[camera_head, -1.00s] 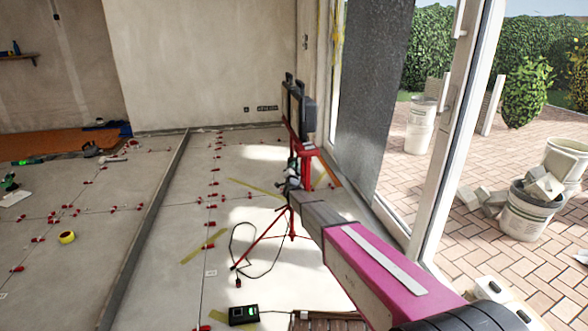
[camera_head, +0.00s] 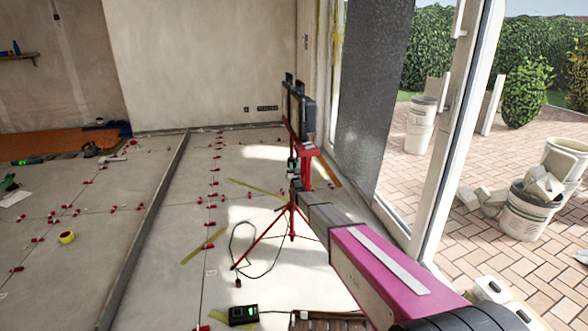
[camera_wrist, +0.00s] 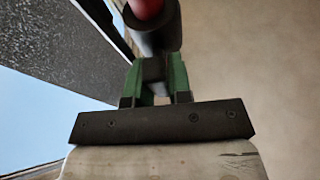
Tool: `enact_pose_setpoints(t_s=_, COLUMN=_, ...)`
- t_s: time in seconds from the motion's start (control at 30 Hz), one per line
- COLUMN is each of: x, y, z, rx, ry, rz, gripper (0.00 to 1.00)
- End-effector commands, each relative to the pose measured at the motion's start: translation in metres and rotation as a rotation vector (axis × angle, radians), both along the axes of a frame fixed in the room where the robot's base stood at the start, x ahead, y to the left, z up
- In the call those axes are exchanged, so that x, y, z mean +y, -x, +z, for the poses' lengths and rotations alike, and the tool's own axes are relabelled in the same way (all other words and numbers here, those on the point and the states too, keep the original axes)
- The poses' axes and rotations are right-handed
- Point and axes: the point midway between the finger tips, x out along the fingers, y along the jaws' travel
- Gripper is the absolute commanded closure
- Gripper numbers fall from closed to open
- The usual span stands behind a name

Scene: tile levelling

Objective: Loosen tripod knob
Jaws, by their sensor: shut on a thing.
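The red tripod (camera_head: 308,152) stands on the tiled floor near the glass door, with thin splayed legs and a dark work lamp (camera_head: 307,118) on top. In the wrist view, its red tube (camera_wrist: 147,7) enters a dark collar (camera_wrist: 155,30). A dark block-like knob (camera_wrist: 153,70) juts from the collar towards my gripper (camera_wrist: 154,90). The green fingers are shut on the knob, one on each side. The knob itself cannot be made out there.
Red levelling clips (camera_head: 212,206) dot the tile joints. The door frame (camera_head: 440,170) stands close to the right of my arm.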

Motion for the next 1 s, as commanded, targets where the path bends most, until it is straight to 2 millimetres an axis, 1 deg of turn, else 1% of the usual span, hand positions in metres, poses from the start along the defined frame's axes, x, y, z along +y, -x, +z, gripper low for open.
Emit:
enact_pose_setpoints(t_s=0.2, x=-0.0001, y=0.0005, z=-0.0003, rx=-0.007, ry=0.029, rz=-0.001, gripper=1.0)
enact_pose_setpoints(t_s=0.57, x=-0.0001, y=0.0005, z=-0.0004, rx=-0.008, ry=0.03, rz=0.0, gripper=1.0)
enact_pose_setpoints(t_s=0.6, x=-0.0001, y=0.0005, z=-0.0004, rx=-0.008, ry=0.03, rz=0.0, gripper=0.71)
enact_pose_setpoints(t_s=0.63, x=-0.0001, y=0.0005, z=-0.0003, rx=-0.008, ry=0.03, rz=0.0, gripper=0.61)
enact_pose_setpoints(t_s=0.67, x=-0.0001, y=0.0004, z=-0.0003, rx=-0.008, ry=0.03, rz=0.0, gripper=0.55)
enact_pose_setpoints(t_s=1.0, x=-0.0005, y=0.0017, z=-0.0006, rx=-0.008, ry=0.029, rz=0.0, gripper=0.55)
